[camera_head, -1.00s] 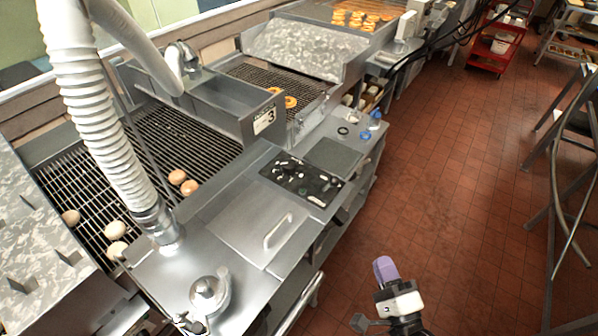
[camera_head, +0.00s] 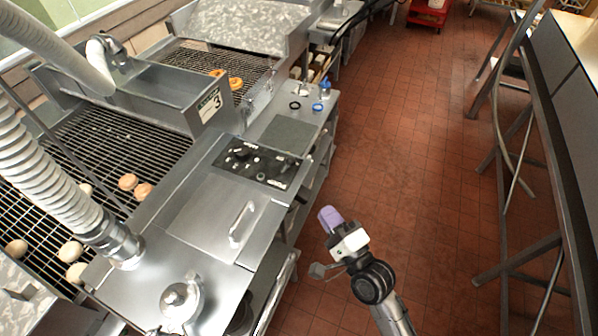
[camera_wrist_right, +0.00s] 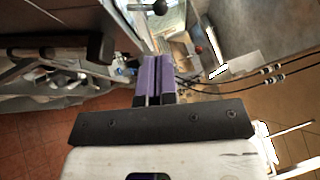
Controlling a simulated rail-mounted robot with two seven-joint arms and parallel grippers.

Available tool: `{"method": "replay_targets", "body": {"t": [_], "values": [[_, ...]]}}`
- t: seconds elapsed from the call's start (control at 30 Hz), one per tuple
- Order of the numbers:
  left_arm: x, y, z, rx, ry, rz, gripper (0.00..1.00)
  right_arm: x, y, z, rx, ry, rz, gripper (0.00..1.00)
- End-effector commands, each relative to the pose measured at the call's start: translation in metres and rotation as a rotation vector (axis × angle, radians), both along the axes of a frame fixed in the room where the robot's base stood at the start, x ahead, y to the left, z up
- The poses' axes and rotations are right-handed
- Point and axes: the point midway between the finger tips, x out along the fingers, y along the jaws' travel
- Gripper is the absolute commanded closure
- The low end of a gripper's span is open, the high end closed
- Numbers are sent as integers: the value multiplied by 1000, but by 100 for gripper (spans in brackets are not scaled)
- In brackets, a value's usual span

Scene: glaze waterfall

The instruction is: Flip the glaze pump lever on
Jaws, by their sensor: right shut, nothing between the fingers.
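A black control panel (camera_head: 258,163) with small knobs and pale labels lies on the metal counter of the glaze machine. I cannot make out which part is the pump lever in the head view. My right gripper (camera_head: 330,218), with purple fingers, is over the floor to the right of the counter, apart from the panel. In the right wrist view the gripper's purple fingers (camera_wrist_right: 156,80) are together and empty. Beyond them at the top edge is a dark round knob (camera_wrist_right: 160,8), which may be the lever. My left gripper is out of view.
A metal hatch with a handle (camera_head: 240,224) and a lidded pot (camera_head: 180,301) are on the counter. A ribbed white hose (camera_head: 45,180) rises at left beside a wire conveyor (camera_head: 125,140) with doughnuts. Red tile floor (camera_head: 400,150) is clear between counter and the right-hand rack (camera_head: 545,150).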

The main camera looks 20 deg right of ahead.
Motion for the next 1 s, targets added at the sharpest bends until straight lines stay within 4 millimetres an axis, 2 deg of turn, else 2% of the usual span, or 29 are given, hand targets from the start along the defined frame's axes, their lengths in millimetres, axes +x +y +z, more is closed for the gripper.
{"method": "replay_targets", "body": {"t": [0.2,0.5,0.7,1.0], "values": [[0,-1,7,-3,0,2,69,40,10,11,0,-2,1,100],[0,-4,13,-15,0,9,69,89,21,20,0,-1,1,100],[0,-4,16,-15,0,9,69,108,25,23,0,-1,0,100],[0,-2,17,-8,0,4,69,117,27,24,0,0,0,100]]}}
